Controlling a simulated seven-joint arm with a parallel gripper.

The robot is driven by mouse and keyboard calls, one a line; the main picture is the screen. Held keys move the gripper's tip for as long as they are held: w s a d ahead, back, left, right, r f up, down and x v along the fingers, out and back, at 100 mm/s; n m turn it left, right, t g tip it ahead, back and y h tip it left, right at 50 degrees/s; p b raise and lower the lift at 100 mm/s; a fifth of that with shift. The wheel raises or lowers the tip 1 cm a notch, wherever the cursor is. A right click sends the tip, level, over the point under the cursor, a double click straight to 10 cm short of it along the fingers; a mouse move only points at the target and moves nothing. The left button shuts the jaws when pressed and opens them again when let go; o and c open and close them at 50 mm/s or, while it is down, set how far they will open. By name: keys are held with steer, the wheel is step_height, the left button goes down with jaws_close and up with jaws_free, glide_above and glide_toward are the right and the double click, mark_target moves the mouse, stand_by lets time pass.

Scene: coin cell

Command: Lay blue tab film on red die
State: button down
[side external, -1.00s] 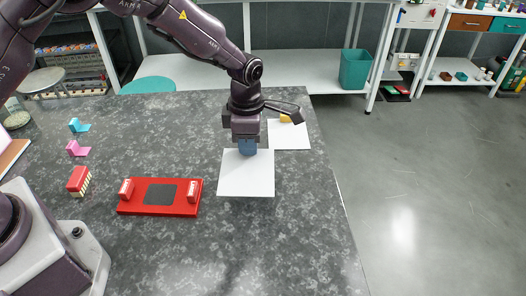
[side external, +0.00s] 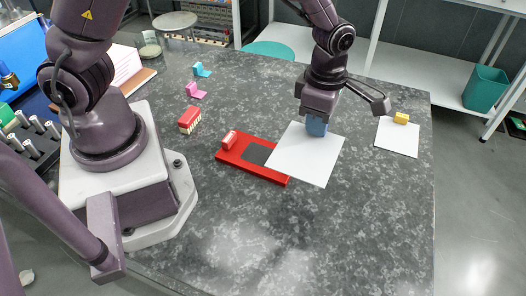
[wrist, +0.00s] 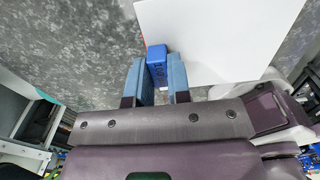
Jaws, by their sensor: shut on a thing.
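My gripper (side external: 316,126) is shut on the blue tab (wrist: 157,62) of a white film sheet (side external: 305,153). The tab sits between the two light-blue finger pads in the wrist view. The sheet sticks out from the fingers and also shows in the wrist view (wrist: 225,35). The red die (side external: 240,164) lies on the bench, with a dark grey square (side external: 257,154) and a red-and-white block (side external: 229,140) at its left end. In the side view the sheet overlaps and hides the die's right end. I cannot tell the gap between them.
A second white sheet with a yellow tab (side external: 401,118) lies to the right. A pink piece (side external: 195,90), a cyan piece (side external: 201,70) and a red-and-cream block (side external: 189,120) stand at the back left. The bench front is clear.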

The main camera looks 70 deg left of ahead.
mark_target(258, 153)
steer(key=s+a+f, duration=0.1)
steer(key=s+a, duration=0.3)
steer(key=a, duration=0.8)
steer(key=shift+s+a+f, duration=0.2)
steer(key=shift+a+f, duration=0.05)
steer(key=shift+f, duration=0.1)
steer(key=shift+f, duration=4.55)
steer(key=shift+f, duration=0.35)
